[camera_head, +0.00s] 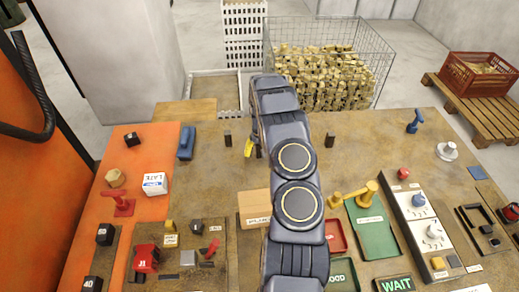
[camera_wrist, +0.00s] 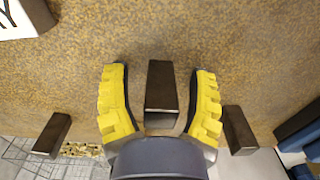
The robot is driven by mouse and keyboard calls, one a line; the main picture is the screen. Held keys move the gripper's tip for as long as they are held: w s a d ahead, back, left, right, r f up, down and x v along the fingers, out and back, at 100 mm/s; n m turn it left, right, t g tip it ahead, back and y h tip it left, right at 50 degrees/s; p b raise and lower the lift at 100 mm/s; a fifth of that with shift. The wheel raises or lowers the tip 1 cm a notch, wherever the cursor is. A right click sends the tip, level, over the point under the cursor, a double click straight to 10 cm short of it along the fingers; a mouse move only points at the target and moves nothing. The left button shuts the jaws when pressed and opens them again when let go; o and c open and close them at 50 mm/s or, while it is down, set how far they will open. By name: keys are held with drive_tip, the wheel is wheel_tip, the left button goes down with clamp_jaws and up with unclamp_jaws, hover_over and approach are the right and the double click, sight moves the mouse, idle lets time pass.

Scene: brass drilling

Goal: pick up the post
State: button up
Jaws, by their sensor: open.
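Three dark brown upright posts stand in a row near the table's far edge. In the wrist view, the middle post (camera_wrist: 161,88) is between the yellow fingers of my open gripper (camera_wrist: 160,72), with a visible gap on each side. One outer post (camera_wrist: 52,135) is at the left and another (camera_wrist: 239,130) at the right, both outside the fingers. In the head view, the outer posts (camera_head: 227,138) (camera_head: 330,139) show on either side of my arm. My arm hides most of my gripper (camera_head: 249,148) and the middle post there.
A blue block (camera_head: 186,143) lies left of the posts. A wire cage of brass pieces (camera_head: 325,80) stands beyond the table (camera_head: 370,125). The tabletop around the posts is mostly bare.

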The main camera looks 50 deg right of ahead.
clamp_jaws()
drive_tip(key=shift+r, duration=0.1)
